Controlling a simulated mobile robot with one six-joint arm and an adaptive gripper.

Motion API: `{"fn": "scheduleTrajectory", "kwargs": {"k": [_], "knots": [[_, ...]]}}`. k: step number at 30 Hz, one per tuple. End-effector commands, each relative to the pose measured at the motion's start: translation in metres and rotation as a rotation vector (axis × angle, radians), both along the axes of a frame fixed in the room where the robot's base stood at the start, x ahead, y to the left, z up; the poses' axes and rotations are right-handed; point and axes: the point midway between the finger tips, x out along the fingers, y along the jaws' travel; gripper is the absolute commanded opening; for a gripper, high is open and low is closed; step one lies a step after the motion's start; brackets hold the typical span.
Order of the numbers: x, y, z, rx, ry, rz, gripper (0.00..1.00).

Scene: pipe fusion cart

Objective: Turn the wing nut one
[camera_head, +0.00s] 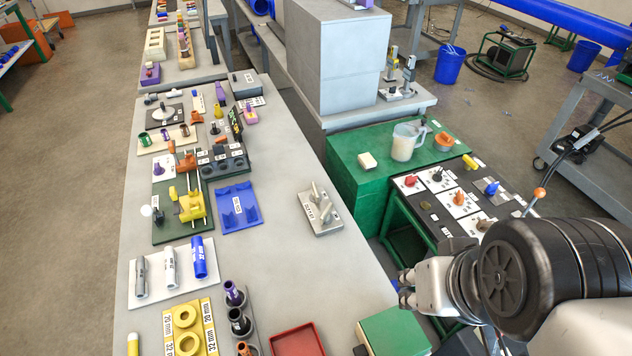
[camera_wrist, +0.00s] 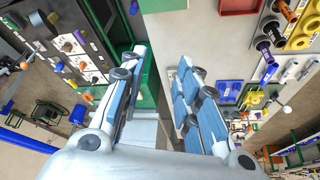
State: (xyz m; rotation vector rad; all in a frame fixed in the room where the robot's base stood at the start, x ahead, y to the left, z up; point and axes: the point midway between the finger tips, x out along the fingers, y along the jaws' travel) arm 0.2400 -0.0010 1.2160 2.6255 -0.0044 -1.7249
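A dark panel (camera_head: 440,212) with several knob-like fittings on white plates lies at the right in the head view. A red fitting (camera_head: 411,181), an orange one (camera_head: 458,197), a blue one (camera_head: 492,188) and a beige one (camera_head: 483,225) show on it. I cannot tell which is the wing nut. The panel also shows at upper left in the wrist view (camera_wrist: 88,62). My gripper (camera_head: 405,290) is in front of the panel and left of my arm, apart from the fittings. In the wrist view its two fingers (camera_wrist: 160,62) are spread with nothing between them.
A green box (camera_head: 395,333) and a red tray (camera_head: 297,341) lie near my gripper. A clear jug (camera_head: 406,141) stands on the green cabinet (camera_head: 350,178) behind the panel. The long grey table (camera_head: 285,265) holds many parts at left; its right strip is mostly clear.

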Motion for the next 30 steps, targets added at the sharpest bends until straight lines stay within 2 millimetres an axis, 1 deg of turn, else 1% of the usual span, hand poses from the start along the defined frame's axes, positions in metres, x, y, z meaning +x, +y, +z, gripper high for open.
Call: {"fn": "scheduleTrajectory", "kwargs": {"k": [11, 14, 16, 17, 20, 21, 23, 24, 26, 27, 28, 29, 30], "knots": [[0.001, 0.000, 0.000, 0.000, 0.000, 0.000, 0.30], [0.008, 0.001, 0.003, 0.000, 0.002, 0.007, 0.30], [0.022, 0.004, 0.008, 0.000, 0.006, 0.017, 0.30], [0.030, 0.005, 0.011, 0.000, 0.006, 0.022, 0.30], [0.065, 0.012, 0.018, 0.000, 0.011, 0.045, 0.30], [0.082, 0.015, 0.021, 0.000, 0.011, 0.057, 0.30], [0.107, 0.021, 0.023, 0.001, 0.012, 0.071, 0.30], [0.124, 0.025, 0.023, 0.001, 0.012, 0.082, 0.30], [0.149, 0.032, 0.022, 0.000, 0.013, 0.097, 0.30], [0.166, 0.037, 0.019, 0.001, 0.013, 0.107, 0.30], [0.179, 0.041, 0.017, 0.001, 0.013, 0.115, 0.30], [0.191, 0.046, 0.014, 0.001, 0.014, 0.123, 0.30], [0.208, 0.051, 0.010, 0.002, 0.014, 0.132, 0.30]]}}
